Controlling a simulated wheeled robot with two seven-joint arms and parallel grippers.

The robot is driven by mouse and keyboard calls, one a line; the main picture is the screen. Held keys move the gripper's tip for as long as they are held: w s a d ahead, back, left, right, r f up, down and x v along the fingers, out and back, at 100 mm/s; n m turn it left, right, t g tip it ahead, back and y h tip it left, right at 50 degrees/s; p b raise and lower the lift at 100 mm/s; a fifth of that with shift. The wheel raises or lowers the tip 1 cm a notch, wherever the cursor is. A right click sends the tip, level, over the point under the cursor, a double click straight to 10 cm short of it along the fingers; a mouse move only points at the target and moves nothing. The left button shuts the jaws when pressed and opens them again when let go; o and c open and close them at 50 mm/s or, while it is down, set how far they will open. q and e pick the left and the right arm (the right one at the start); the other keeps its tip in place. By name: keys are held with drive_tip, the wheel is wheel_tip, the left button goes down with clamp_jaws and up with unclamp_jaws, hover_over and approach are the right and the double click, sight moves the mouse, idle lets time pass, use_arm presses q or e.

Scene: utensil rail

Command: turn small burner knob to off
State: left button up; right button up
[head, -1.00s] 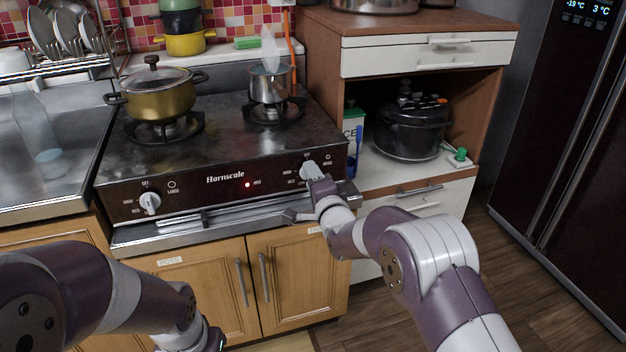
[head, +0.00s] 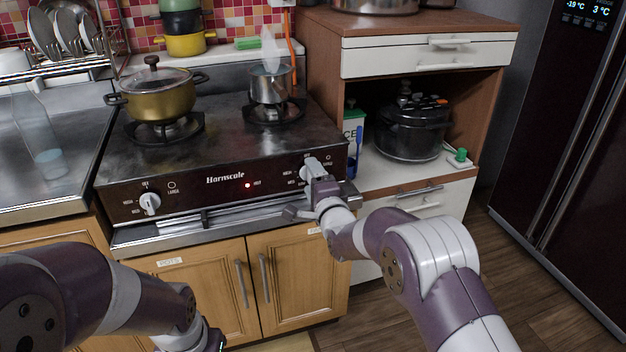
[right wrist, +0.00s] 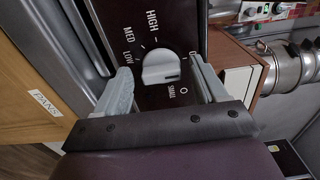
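The small burner knob (right wrist: 160,68) is white and sits on the dark stove panel, with LOW, MED and HIGH printed around it and SMALL beside it. A small dark mark shows on its lower right. My right gripper (right wrist: 163,88) is open, one finger on each side of the knob, with gaps visible on both sides. My left gripper is at the bottom edge of the head view, mostly cut off.
A white large burner knob (head: 150,203) is on the left of the stove panel. A gold pot (head: 160,98) and a small steel pot (head: 268,88) stand on the burners. A metal handle bar (head: 215,221) runs below the panel. A red light (head: 248,185) is lit.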

drive_tip(key=p+v, duration=0.2)
drive_tip(key=v, duration=1)
drive_tip(key=shift+s, duration=0.35)
drive_tip(key=shift+d, duration=0.1)
